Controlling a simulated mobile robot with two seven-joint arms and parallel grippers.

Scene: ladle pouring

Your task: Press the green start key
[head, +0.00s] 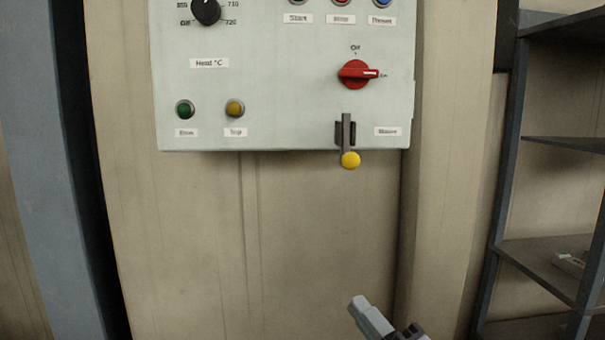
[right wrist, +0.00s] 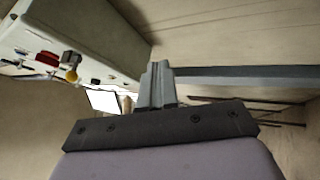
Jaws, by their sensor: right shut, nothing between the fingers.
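The control panel (head: 290,120) is pale grey and hangs on a beige wall. At its top edge, above a label reading Start (head: 297,18), a key (head: 298,2) is mostly cut off, so I cannot tell its colour. A green round button (head: 185,109) sits lower left with a blurred label under it. My right gripper (head: 360,304) is at the bottom of the head view, below the panel and apart from it. Its fingers are shut and empty, as the right wrist view (right wrist: 157,72) also shows. My left gripper is not in view.
A yellow button (head: 234,108), a red rotary switch (head: 357,72), a black dial (head: 206,10) and a yellow-knobbed lever (head: 350,159) are on the panel. Red and blue keys show at its top. A dark shelf rack (head: 510,160) stands at right. The wall below the panel is clear.

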